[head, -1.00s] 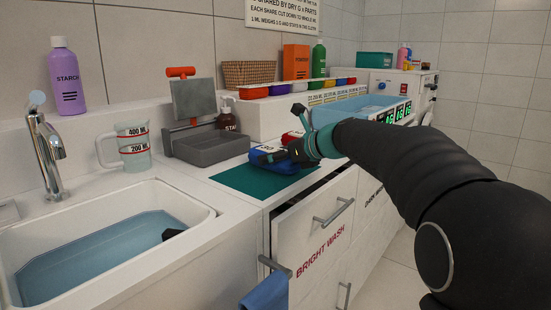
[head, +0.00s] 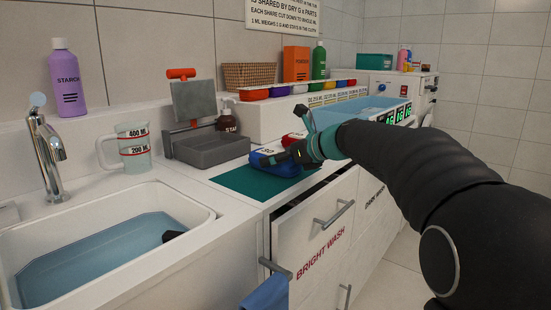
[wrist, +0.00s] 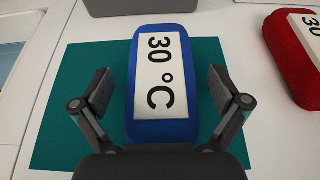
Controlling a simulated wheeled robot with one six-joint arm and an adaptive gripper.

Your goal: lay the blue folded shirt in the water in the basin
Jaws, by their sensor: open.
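The blue folded shirt (wrist: 163,132) bears a white label reading "30 °C" and lies on a green mat (wrist: 72,135). In the head view the shirt (head: 267,160) is partly hidden by my gripper (head: 282,157). In the wrist view my gripper (wrist: 162,92) is open, with one finger on each side of the shirt and gaps between fingers and cloth. The basin (head: 195,207) at the left of the head view holds blue water (head: 90,255). A dark thing sits in the water at its right edge.
A red folded item (wrist: 295,60) lies right of the shirt. A grey tray (head: 210,150), a measuring jug (head: 133,147) and a tap (head: 47,145) stand between shirt and basin or behind. Below, a drawer marked "BRIGHT WASH" (head: 310,225) is partly open.

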